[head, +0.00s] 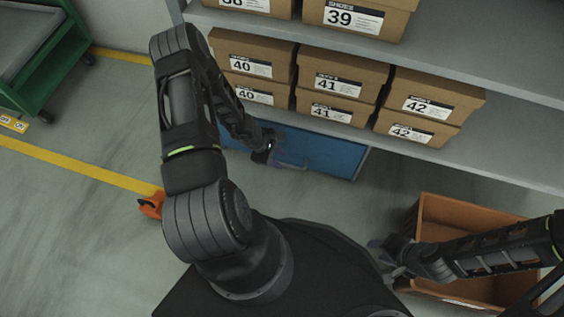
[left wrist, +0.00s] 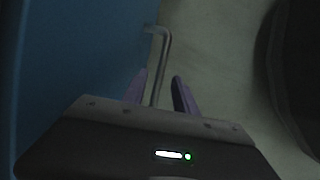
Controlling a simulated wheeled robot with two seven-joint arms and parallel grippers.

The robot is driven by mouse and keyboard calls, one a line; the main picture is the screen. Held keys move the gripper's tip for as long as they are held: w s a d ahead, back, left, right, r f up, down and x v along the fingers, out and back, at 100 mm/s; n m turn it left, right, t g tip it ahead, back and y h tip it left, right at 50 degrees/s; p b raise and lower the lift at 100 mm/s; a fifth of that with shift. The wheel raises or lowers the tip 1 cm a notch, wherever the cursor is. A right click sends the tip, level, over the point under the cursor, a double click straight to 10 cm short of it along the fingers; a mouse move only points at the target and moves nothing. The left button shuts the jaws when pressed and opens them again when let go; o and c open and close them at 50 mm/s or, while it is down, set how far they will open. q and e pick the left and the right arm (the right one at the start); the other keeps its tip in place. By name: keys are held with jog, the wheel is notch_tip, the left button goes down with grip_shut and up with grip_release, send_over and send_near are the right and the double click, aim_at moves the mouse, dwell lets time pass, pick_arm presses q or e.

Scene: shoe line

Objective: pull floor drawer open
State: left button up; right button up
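The blue floor drawer (head: 335,152) sits low under the shelf, and its front looks closed. Its metal handle (head: 292,166) stands out from the front. My left gripper (head: 276,158) is at the left part of the handle. In the left wrist view, the handle bar (left wrist: 164,55) runs between the two purple fingers of my left gripper (left wrist: 160,88), with a gap visible on each side. The blue drawer front (left wrist: 75,50) fills the left of that view. My right gripper (head: 385,250) is by the orange crate, away from the drawer; its fingers are too small and dark to judge.
Shoe boxes (head: 340,75) stand on the grey shelf (head: 490,150) above the drawer. An open orange crate (head: 470,210) is at the lower right. A green cart (head: 45,75) stands at the upper left.

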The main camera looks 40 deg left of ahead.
aim_at(285, 164)
pick_arm(q)
jog(key=shift+b+x, duration=0.4)
jog(key=shift+x, duration=1.15)
jog(key=shift+c, duration=0.4)
grip_shut()
